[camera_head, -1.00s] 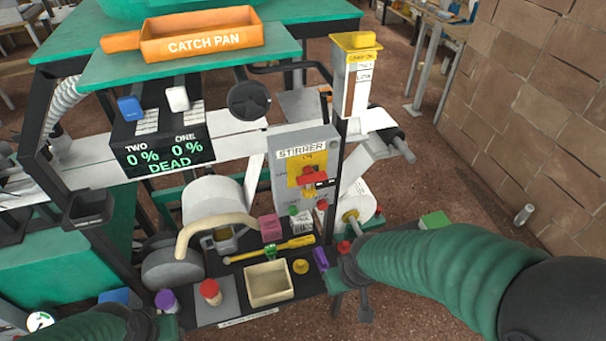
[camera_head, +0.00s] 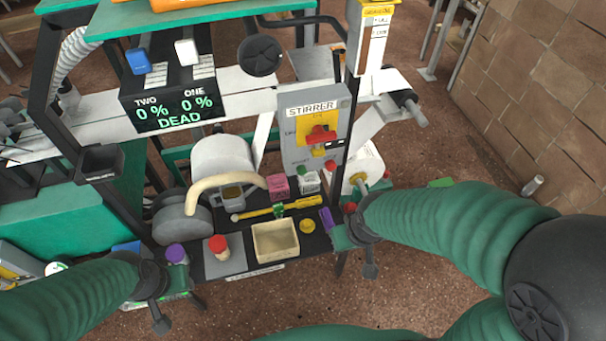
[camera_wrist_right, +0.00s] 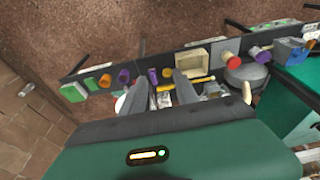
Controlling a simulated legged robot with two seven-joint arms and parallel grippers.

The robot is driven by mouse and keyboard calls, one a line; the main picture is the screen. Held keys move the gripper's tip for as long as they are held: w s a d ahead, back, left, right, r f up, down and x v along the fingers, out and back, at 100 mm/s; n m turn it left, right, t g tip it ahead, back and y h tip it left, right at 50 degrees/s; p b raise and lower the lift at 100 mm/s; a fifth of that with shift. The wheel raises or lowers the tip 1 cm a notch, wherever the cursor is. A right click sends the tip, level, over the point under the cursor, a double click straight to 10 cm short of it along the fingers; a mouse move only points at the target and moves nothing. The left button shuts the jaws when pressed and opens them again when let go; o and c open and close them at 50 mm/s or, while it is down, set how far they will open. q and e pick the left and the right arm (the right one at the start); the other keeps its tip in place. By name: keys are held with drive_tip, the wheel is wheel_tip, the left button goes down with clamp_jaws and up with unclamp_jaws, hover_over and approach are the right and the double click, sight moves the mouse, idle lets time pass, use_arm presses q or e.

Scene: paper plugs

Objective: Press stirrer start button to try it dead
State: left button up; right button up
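The grey stirrer box (camera_head: 297,140) stands upright right of centre in the head view. It has a red handle (camera_head: 320,135) on a yellow plate, a green button (camera_head: 304,170) at its lower left and a red button (camera_head: 331,165) at its lower right. My right gripper (camera_head: 345,225) is below and to the right of the box, apart from the green button. In the right wrist view its two fingers (camera_wrist_right: 162,85) are spread with a gap between them. My left gripper (camera_head: 175,272) is at the lower left by a purple-capped bottle (camera_head: 176,253); its fingers are unclear.
The display (camera_head: 172,108) reads TWO 0 %, ONE 0 %, DEAD. A paper roll (camera_head: 366,165) sits right of the box.

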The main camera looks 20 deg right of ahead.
clamp_jaws()
idle(1.5)
